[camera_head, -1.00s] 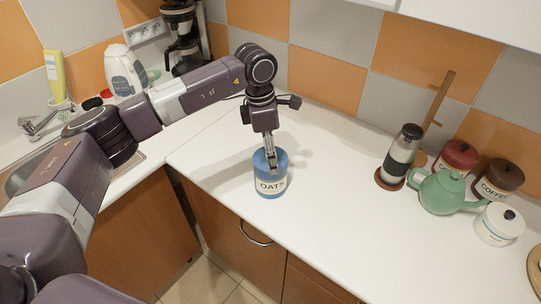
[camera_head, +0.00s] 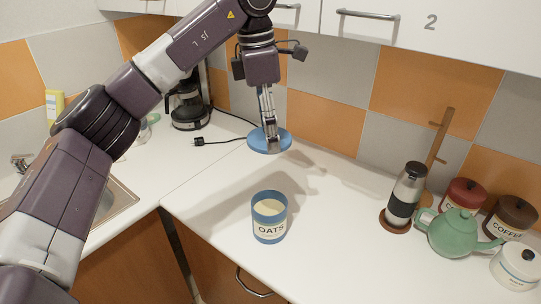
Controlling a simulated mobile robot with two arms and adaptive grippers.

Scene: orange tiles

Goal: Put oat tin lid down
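The blue oat tin (camera_head: 269,229) stands upright on the white counter near its front edge. It is open at the top, with pale contents showing inside and "OATS" on its label. My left gripper (camera_head: 268,133) is shut on the round blue oat tin lid (camera_head: 281,144). It holds the lid roughly level, above the counter and behind the tin. The grip on the lid's top is partly hidden by the fingers. My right gripper is not in view.
A coffee maker (camera_head: 187,107) and a black plug with its cord (camera_head: 199,141) are behind left. A steel grinder (camera_head: 405,194), green teapot (camera_head: 452,234), red canister (camera_head: 465,194), coffee canister (camera_head: 511,216) and white pot (camera_head: 516,266) stand right. The counter between tin and grinder is clear.

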